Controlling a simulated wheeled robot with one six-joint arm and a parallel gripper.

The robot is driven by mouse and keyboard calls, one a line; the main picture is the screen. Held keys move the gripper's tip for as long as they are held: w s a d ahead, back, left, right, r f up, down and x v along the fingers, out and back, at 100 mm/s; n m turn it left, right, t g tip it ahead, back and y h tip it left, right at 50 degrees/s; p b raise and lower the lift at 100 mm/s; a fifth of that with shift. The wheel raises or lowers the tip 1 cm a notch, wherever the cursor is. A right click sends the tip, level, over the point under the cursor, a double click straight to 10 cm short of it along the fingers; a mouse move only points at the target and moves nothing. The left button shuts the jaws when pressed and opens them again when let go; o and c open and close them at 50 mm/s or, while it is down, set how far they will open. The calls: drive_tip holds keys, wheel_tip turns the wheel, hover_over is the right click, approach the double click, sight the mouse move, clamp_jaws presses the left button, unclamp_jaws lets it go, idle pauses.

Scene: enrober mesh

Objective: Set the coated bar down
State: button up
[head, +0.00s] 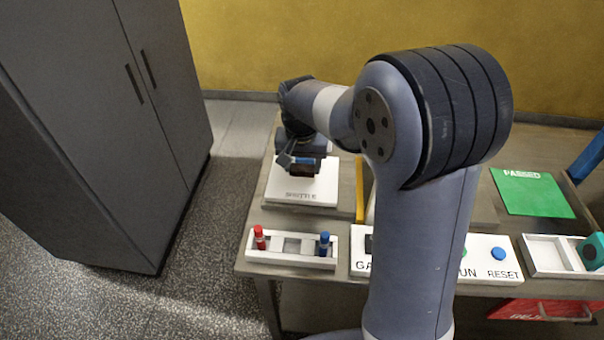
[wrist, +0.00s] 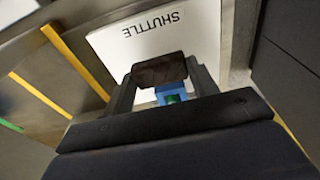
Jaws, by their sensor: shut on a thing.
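My gripper (head: 301,163) is shut on a dark brown coated bar (wrist: 158,70). In the wrist view the bar spans the space between the two fingertips (wrist: 163,78). In the head view the bar (head: 303,173) shows as a small dark piece under the gripper. A white plate marked SHUTTLE (head: 310,191) lies on the table beneath; it also shows in the wrist view (wrist: 150,32). I cannot tell whether the bar touches the plate. A green mat marked PASSED (head: 530,193) lies at the right.
A white tray (head: 291,262) with a red and a blue piece stands in front of the plate. Beside it is a button panel (head: 487,275), partly behind my arm. A white tray (head: 546,251) with a teal block (head: 592,251) is at the right. A grey cabinet (head: 110,120) stands left.

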sight(302, 169)
drive_tip(key=shift+f, duration=2.15)
drive_tip(key=o, duration=0.8)
drive_tip(key=shift+f, duration=0.1)
drive_tip(key=shift+c, duration=0.2)
wheel_tip(302, 169, up, 12)
drive_tip(key=s, duration=0.1)
drive_tip(key=shift+s+a, duration=0.2)
drive_tip(key=shift+s, duration=0.2)
